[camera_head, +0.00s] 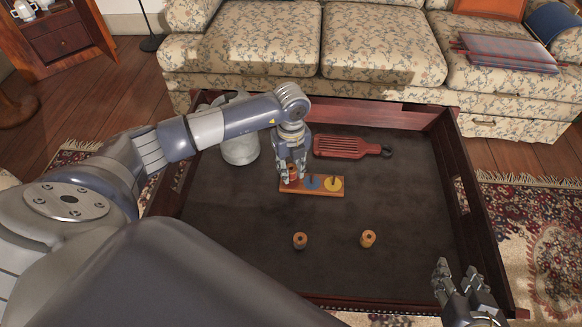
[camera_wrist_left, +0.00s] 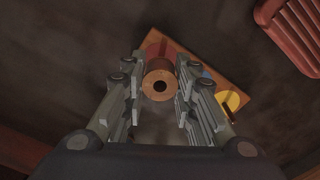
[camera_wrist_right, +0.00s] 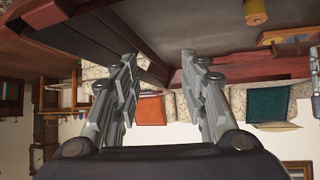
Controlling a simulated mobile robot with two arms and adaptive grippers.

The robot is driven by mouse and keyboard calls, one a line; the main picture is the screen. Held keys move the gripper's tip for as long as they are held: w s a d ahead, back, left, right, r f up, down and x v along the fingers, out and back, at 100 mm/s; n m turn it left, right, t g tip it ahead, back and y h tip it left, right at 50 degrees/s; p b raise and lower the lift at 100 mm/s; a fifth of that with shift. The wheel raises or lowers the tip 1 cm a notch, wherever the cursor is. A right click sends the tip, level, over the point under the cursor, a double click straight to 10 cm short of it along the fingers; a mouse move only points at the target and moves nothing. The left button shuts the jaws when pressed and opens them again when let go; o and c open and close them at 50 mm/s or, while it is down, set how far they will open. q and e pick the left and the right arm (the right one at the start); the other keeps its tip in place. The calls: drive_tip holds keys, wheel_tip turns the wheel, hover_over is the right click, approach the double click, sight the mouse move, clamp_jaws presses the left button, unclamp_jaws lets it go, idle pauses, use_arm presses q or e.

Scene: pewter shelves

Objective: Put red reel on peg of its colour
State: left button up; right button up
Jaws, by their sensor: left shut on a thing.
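My left gripper (camera_head: 291,178) is shut on the red reel (camera_head: 293,171), directly over the left end of the wooden peg board (camera_head: 322,193). In the left wrist view the reel's wooden end with a dark hole (camera_wrist_left: 160,85) shows between the fingers, with the board's red spot (camera_wrist_left: 163,50) partly behind it. I cannot tell whether the peg is inside the reel. The blue spot (camera_head: 312,183) and yellow spot (camera_head: 333,184), each with a peg, are bare. My right gripper (camera_head: 457,281) is open and empty near the tray's right front.
Two other wooden reels (camera_head: 300,240) (camera_head: 367,238) stand on the dark tray floor in front of the board. A red slatted thing (camera_head: 345,148) lies behind it, and a pale grey pot (camera_head: 240,148) stands left. Raised dark-red walls (camera_head: 470,200) surround the tray. Its right side is clear.

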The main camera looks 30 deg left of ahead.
use_arm(q)
drive_tip(key=shift+f, duration=0.1)
use_arm(e)
drive_tip(key=shift+w+r, duration=0.15)
use_arm(q)
drive_tip(key=shift+f, duration=0.1)
use_arm(e)
drive_tip(key=shift+w+a+r, duration=0.1)
drive_tip(key=shift+w+r, duration=0.05)
drive_tip(key=shift+w, duration=0.05)
use_arm(q)
drive_tip(key=shift+f, duration=0.1)
use_arm(e)
drive_tip(key=shift+w+r+t, duration=0.2)
drive_tip(key=shift+t, duration=0.2)
drive_tip(key=shift+w+a+r, duration=0.1)
drive_tip(key=shift+r, duration=0.05)
use_arm(q)
drive_tip(key=shift+f, duration=0.15)
use_arm(e)
drive_tip(key=shift+w+a+r, duration=0.1)
drive_tip(key=shift+w+r, duration=0.05)
drive_tip(key=shift+w+r+t, duration=0.1)
drive_tip(key=shift+t, duration=0.2)
use_arm(q)
drive_tip(key=shift+f, duration=0.1)
use_arm(e)
drive_tip(key=shift+w+a+r, duration=0.1)
drive_tip(key=shift+a+r, duration=0.05)
